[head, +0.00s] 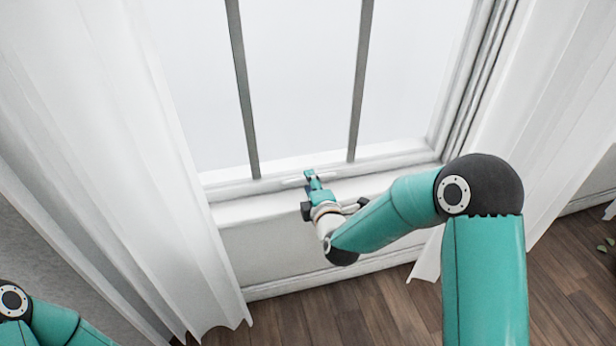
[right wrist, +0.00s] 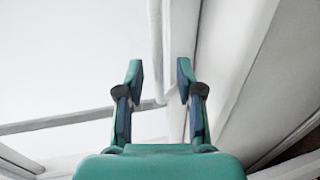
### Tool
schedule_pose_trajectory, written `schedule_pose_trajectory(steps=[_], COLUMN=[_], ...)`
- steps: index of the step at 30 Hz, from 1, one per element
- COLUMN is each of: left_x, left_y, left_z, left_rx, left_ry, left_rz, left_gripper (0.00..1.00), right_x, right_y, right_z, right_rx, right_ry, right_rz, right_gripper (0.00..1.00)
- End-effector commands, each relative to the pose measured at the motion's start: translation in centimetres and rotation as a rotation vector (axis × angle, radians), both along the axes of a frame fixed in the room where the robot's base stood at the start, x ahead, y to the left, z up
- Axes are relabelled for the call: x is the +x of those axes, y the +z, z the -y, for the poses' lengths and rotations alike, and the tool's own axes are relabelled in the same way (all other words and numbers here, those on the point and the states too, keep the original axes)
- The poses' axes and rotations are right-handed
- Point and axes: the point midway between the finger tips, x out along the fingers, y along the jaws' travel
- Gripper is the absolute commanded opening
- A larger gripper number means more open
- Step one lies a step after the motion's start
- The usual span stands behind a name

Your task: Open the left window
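The window (head: 300,80) has a white frame and two dark vertical bars, and fills the upper middle of the head view. Its lower rail (head: 390,163) runs just above the white sill. A thin white handle (head: 291,182) shows on the lower rail beside my right gripper (head: 309,174). In the right wrist view the two fingers of my right gripper (right wrist: 160,75) stand apart, with a narrow white bar (right wrist: 156,45) of the window in line with the gap. I cannot tell whether they touch it. My left gripper is out of view; only part of my left arm shows at lower left.
White curtains hang on the left (head: 90,150) and right (head: 555,110) of the window. A white sill (head: 250,208) and wall panel lie below it. The dark wooden floor (head: 370,310) is clear there.

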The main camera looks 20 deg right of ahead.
Motion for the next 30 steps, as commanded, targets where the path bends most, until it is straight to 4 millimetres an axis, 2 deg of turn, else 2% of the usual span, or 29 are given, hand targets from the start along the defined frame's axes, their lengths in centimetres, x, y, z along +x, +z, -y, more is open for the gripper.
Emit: schedule_pose_trajectory(steps=[3, 6, 17, 24, 30], left_x=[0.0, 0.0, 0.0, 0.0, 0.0], left_y=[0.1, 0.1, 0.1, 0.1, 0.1], left_z=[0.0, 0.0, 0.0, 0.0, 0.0], left_rx=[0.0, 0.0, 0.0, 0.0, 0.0], left_ry=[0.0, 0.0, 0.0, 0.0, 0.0], left_rz=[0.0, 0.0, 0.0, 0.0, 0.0], left_gripper=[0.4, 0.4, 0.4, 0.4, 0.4], right_x=[1.5, 2.3, 2.7, 2.7, 2.7], right_y=[-0.3, -0.5, -0.6, -0.6, -0.6], right_z=[0.1, 0.1, 0.1, 0.1, 0.0], right_rx=[0.0, 0.0, -0.001, 0.0, 0.0], right_ry=[-0.001, -0.001, 0.0, 0.0, 0.001], right_rz=[0.0, -0.001, -0.001, -0.001, -0.003], right_gripper=[0.37, 0.37, 0.37, 0.0, 0.0])
